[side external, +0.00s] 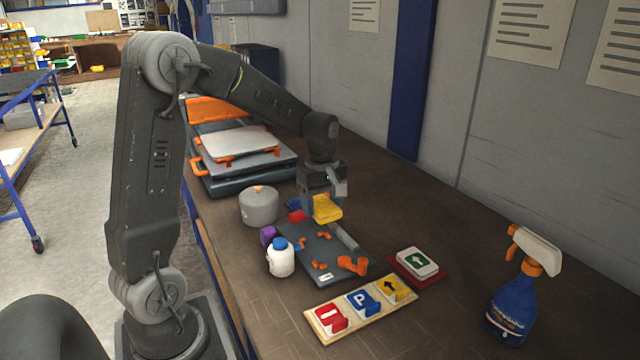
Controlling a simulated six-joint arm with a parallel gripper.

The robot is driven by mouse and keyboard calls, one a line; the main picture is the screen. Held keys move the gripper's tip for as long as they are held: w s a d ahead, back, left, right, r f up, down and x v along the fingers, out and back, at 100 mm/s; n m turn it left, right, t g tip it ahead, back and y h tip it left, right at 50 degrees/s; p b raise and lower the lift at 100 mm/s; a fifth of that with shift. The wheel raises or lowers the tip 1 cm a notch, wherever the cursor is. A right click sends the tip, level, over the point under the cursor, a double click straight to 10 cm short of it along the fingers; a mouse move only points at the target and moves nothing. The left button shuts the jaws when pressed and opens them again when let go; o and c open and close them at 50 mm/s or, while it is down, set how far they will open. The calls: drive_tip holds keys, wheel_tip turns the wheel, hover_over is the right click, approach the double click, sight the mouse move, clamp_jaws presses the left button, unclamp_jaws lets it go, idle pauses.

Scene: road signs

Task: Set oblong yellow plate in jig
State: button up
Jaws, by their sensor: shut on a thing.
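My gripper (323,200) is shut on the oblong yellow plate (327,209) and holds it above the far end of the jig. The jig (322,258) is a dark grey board on the table with several small orange stops, an orange clamp (352,265) at its near right corner and a grey bar along its right side. The plate appears apart from the board. The gripper's fingertips are partly hidden by the plate.
A wooden rack (360,308) with red, blue and yellow signs lies in front. A white bottle (281,258), purple block (268,235) and grey pot (259,206) stand left of the jig.

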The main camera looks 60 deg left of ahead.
sight(321, 252)
drive_tip(key=shift+f, duration=5)
drive_tip(key=shift+f, duration=0.75)
drive_tip(key=o, duration=0.9)
drive_tip(key=shift+o, duration=0.4)
drive_tip(key=shift+s, duration=0.1)
drive_tip(key=shift+o, duration=0.7)
drive_tip(key=shift+r, duration=3.55)
